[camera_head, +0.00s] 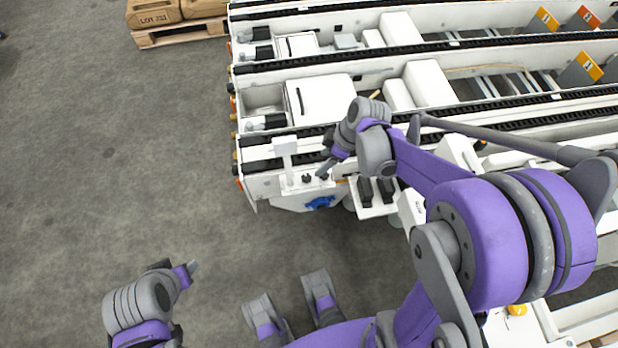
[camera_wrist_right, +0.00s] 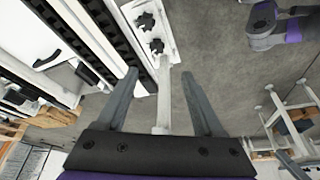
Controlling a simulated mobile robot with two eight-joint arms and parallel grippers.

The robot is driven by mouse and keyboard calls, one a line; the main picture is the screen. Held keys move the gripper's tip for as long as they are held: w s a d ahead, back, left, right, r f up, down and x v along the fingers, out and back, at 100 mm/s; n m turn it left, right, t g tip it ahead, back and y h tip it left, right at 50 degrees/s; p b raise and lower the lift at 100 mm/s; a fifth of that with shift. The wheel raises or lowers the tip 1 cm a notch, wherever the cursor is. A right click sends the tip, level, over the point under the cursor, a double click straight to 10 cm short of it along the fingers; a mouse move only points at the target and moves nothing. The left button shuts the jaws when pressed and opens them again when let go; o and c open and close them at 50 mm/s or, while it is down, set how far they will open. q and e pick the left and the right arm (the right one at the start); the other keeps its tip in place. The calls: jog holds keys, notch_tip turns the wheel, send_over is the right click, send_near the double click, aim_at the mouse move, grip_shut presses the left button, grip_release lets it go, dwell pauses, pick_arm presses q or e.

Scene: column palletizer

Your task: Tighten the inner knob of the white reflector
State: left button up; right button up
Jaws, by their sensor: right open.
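The white reflector (camera_head: 285,145) stands on a white bracket at the near end of the conveyor, with two dark knobs beside it. One knob (camera_head: 307,179) is left of the other (camera_head: 322,175). In the right wrist view the knobs show as black star shapes, an upper one (camera_wrist_right: 145,21) and a lower one (camera_wrist_right: 157,46). My right gripper (camera_wrist_right: 159,72) is open and empty, its fingers apart, with a white post (camera_wrist_right: 163,95) showing between them. The lower knob appears just beyond the fingertips, not gripped. My left gripper (camera_head: 192,267) is away over the floor; its jaw gap is unclear.
White conveyor lanes with black chains (camera_head: 330,125) lie behind and right of the reflector. A blue part (camera_head: 320,202) sits below the bracket. The grey floor (camera_head: 120,150) on the left is clear.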

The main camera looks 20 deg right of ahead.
aim_at(307, 177)
jog(key=shift+n, duration=0.4)
jog(key=b+x, duration=0.1)
jog(key=x, duration=0.3)
jog(key=b+x, duration=0.1)
jog(key=x, duration=0.3)
jog(key=b+x, duration=0.1)
jog(key=x, duration=0.3)
jog(key=shift+w+d+f, duration=0.1)
jog(key=shift+d+f, duration=0.15)
jog(key=shift+d, duration=0.1)
grip_shut()
